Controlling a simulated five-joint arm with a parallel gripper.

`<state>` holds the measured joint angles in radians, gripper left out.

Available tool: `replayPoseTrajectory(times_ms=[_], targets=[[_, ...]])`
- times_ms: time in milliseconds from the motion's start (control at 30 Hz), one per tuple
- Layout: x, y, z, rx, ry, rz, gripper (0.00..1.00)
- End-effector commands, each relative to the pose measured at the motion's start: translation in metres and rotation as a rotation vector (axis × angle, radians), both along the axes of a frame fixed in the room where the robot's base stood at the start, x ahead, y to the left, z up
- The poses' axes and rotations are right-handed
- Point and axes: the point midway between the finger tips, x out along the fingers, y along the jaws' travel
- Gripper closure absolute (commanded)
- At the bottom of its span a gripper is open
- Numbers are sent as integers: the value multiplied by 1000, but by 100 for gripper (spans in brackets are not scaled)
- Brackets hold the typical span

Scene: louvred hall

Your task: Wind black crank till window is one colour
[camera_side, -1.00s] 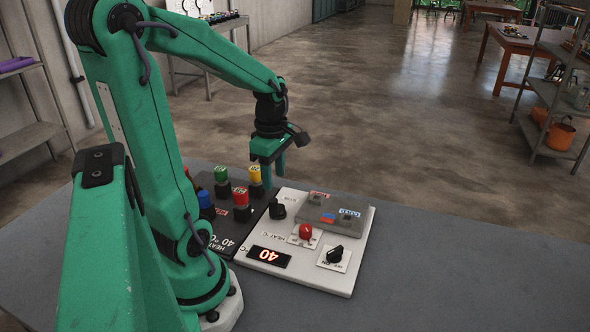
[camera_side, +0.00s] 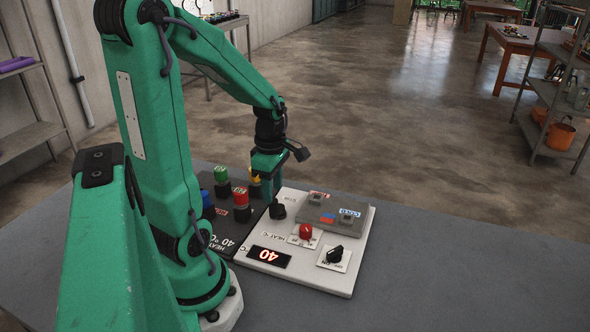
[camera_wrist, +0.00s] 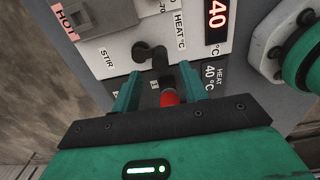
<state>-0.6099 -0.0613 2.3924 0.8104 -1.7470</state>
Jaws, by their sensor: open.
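The black crank (camera_side: 278,210) stands on the white panel (camera_side: 312,278) near its left edge, and it shows by the STIR label in the wrist view (camera_wrist: 146,52). The window (camera_side: 327,218) on the grey block (camera_side: 358,219) shows a red part and a blue part, side by side. My gripper (camera_side: 268,187) is open and points down beside the crank, just behind and left of it in the side view. In the wrist view my fingers (camera_wrist: 159,76) straddle the near side of the crank; I cannot tell whether they touch it.
A red knob (camera_side: 305,232), a black switch (camera_side: 335,254) and a lit display reading 40 (camera_side: 268,256) are on the white panel. A dark panel (camera_side: 225,228) at left carries green, red, yellow and blue upright pieces close to my gripper. The grey table at right is clear.

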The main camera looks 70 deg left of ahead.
Motion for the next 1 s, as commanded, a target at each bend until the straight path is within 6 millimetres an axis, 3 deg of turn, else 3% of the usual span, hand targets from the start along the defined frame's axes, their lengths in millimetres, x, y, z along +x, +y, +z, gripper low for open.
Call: replayPoseTrajectory(times_ms=[433, 1000], targets=[[-1, -1, -45, -2, 4, 0, 56], [0, 0, -59, -1, 1, 0, 56]])
